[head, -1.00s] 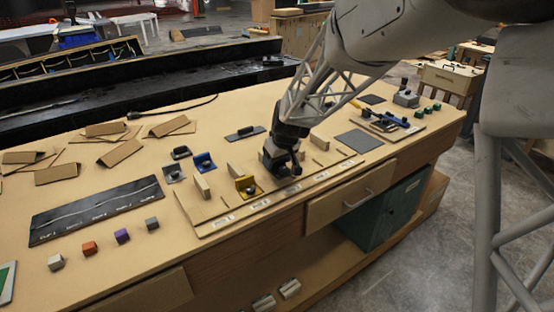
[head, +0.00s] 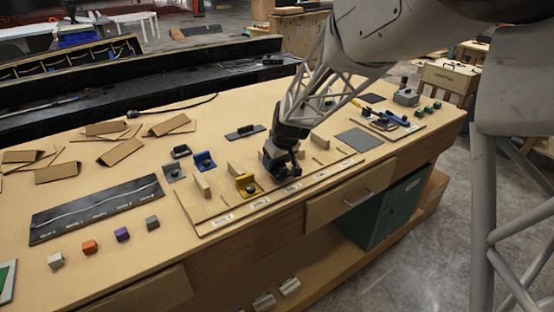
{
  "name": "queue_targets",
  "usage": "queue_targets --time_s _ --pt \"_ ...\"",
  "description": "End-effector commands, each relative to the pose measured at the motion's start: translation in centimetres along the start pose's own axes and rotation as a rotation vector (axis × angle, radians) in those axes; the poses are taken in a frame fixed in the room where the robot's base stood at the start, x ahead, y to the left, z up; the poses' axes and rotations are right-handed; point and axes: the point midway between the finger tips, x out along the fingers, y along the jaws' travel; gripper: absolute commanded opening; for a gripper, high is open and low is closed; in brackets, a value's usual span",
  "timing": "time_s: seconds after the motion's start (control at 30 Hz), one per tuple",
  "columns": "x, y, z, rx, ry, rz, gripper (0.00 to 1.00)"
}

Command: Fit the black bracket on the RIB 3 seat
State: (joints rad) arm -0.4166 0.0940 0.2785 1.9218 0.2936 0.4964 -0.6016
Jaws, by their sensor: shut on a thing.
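My gripper (head: 283,168) is low over the ribbed board (head: 213,212), close behind the third label from the left (head: 293,188). It is shut on a dark thing that appears to be the black bracket; its outline blends with the dark jaws. The labels are too small to read surely, and the seat under the gripper is hidden. I cannot tell whether the held piece touches the board. A yellow bracket (head: 247,185) sits on the board just left of my gripper, between upright wooden ribs (head: 201,186).
Behind the board lie a blue bracket (head: 205,161), a grey piece (head: 173,173), a small black piece (head: 181,152) and a dark plate with a handle (head: 245,132). Small coloured blocks (head: 122,235) and a black labelled panel (head: 97,208) are at left. A grey plate (head: 360,140) lies right.

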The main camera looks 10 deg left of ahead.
Motion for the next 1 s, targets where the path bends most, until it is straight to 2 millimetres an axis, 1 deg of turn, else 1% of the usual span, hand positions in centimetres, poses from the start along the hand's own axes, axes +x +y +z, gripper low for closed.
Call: queue_targets --time_s 1.0 --pt "0.77 0.00 0.31 0.000 0.000 0.000 0.37"
